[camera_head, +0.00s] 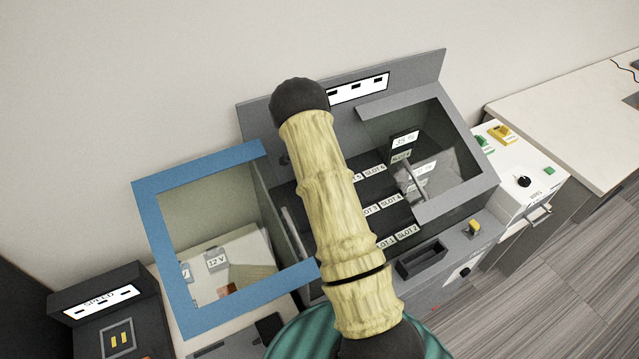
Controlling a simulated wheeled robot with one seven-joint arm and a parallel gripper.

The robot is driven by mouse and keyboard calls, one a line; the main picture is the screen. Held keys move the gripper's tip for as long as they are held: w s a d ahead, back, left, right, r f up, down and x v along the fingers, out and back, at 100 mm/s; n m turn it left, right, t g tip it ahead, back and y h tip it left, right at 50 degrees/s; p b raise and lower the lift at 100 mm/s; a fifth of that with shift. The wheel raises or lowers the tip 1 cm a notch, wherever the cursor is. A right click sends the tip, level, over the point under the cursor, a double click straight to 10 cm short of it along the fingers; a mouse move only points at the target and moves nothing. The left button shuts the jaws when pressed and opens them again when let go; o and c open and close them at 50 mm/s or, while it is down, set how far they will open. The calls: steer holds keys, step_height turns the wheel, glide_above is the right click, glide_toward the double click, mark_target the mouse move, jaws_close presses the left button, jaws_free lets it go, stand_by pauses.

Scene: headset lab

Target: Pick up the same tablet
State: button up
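A small dark upright panel (404,143) with a white "35 %" readout stands inside the grey cabinet (454,212), towards its right side. It may be a tablet, but I cannot tell for sure. A paler panel with similar print (421,172) shows just right of it, behind the grey-framed window; it may be a reflection. Rows of slots with white "SLOT" labels (385,205) lie in the cabinet. My pale yellow arm crosses the middle of the view and hides the cabinet's left part and some slots. My gripper is not visible.
A blue-framed window panel (160,225) stands out at the cabinet's left. A "SPEED" box (97,300) is at lower left, and a white unit with a black knob (523,181) is at right. A pale bench (560,110) lies beyond. Striped floor (560,290) is clear at lower right.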

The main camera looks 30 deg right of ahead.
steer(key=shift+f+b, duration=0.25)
steer(key=shift+b, duration=0.15)
stand_by(0.5)
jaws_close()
